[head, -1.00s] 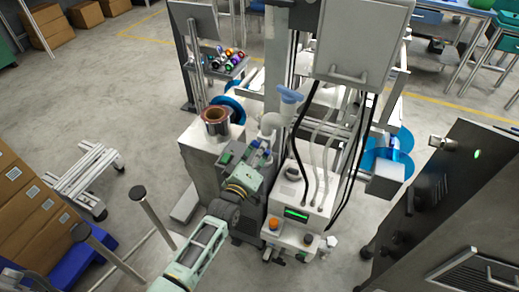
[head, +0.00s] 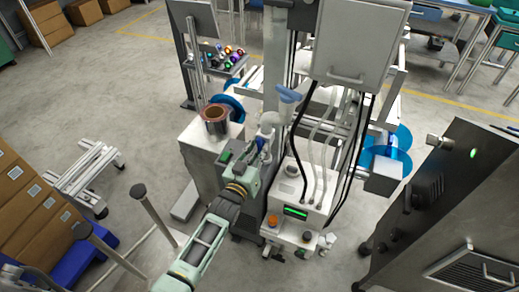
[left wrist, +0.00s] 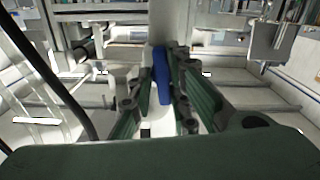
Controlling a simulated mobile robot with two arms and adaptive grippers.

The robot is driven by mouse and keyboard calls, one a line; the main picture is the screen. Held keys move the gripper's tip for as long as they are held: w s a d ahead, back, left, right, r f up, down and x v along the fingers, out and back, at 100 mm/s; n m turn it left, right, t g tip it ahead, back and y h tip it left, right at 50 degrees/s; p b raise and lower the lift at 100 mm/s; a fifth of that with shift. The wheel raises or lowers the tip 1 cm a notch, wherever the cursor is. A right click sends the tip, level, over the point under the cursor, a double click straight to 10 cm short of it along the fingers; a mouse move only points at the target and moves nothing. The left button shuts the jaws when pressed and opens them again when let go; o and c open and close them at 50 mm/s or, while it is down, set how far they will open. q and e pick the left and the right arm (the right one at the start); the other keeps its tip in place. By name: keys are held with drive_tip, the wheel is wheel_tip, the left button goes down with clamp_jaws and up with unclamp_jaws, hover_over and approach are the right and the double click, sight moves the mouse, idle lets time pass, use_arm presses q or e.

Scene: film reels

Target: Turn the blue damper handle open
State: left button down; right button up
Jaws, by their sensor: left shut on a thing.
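The blue damper handle (left wrist: 161,75) is a dark blue bar standing upright between the fingers in the left wrist view. My left gripper (left wrist: 158,95) is shut on it, with one dark green finger on each side. In the head view my left gripper (head: 260,150) reaches the white pipework in front of the machine column. The handle is mostly hidden there by the fingers; only a small patch of blue shows. My right gripper is not in view.
A copper-coloured roll (head: 215,118) sits on the white cabinet to the left.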

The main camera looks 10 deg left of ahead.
use_arm(q)
drive_tip(key=shift+s+a+f+m, duration=0.1)
drive_tip(key=shift+a+f+m, duration=0.25)
drive_tip(key=shift+m, duration=0.45)
drive_tip(key=c, duration=1.8)
unclamp_jaws()
drive_tip(key=shift+a+r, duration=0.1)
drive_tip(key=shift+r, duration=0.1)
drive_tip(key=s+a, duration=0.2)
drive_tip(key=s, duration=0.9)
drive_tip(key=shift+s, duration=0.4)
